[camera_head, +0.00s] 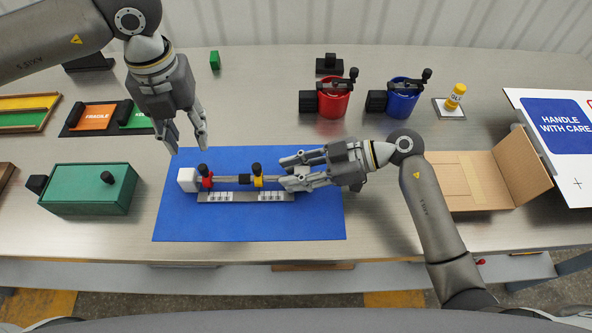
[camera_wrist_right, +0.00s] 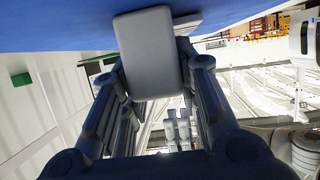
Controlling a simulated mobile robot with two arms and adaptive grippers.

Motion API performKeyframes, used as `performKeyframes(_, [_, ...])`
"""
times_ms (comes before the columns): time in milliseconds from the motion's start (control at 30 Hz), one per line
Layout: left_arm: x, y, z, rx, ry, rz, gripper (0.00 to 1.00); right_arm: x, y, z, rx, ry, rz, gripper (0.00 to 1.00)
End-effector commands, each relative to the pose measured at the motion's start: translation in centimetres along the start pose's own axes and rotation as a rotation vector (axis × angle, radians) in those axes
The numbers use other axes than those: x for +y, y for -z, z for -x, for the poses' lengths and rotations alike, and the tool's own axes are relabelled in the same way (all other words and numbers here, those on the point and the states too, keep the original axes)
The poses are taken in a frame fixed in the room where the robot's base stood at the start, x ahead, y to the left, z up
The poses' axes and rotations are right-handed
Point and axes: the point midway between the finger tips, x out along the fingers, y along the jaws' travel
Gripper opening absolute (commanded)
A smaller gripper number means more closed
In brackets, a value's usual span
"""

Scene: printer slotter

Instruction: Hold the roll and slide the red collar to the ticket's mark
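On a blue mat (camera_head: 300,225) lies a slide device with a white end block (camera_head: 187,180) at its left. A red collar (camera_head: 207,181) with a black knob sits on the bar near that block. A yellow collar (camera_head: 258,181) with a black knob sits further right. A pale marked strip (camera_head: 230,197) runs in front; its markings are too small to read. My right gripper (camera_head: 288,173) is at the device's right end. In the right wrist view its fingers sit on both sides of a grey block (camera_wrist_right: 150,55), seemingly touching it. My left gripper (camera_head: 187,142) is open and empty, above and behind the red collar.
A green box (camera_head: 90,185) with a black knob stands left of the mat. Behind are label trays (camera_head: 95,118), a red bucket (camera_head: 333,100), a blue bucket (camera_head: 403,100) and a yellow stamp (camera_head: 455,95). An open cardboard box (camera_head: 475,180) stands right. The mat's front is clear.

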Motion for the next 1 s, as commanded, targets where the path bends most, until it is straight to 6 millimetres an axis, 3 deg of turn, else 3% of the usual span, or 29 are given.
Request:
performKeyframes(33, [0.0, 0.0, 0.0, 0.000, 0.000, 0.000, 0.36, 0.0, 0.0, 0.0, 0.000, 0.000, 0.000, 0.18])
performKeyframes(200, [0.0, 0.0, 0.0, 0.000, 0.000, 0.000, 0.36, 0.0, 0.0, 0.0, 0.000, -0.001, 0.000, 0.00])
performKeyframes(833, [-0.1, 0.0, 1.3, 0.002, 0.000, 0.111, 0.39, 0.0, 0.0, 0.0, 0.000, -0.001, 0.001, 0.00])
performKeyframes(1000, [0.1, 0.0, 0.1, 0.002, -0.002, 0.122, 0.39, 0.0, 0.0, 0.0, 0.000, -0.001, 0.001, 0.00])
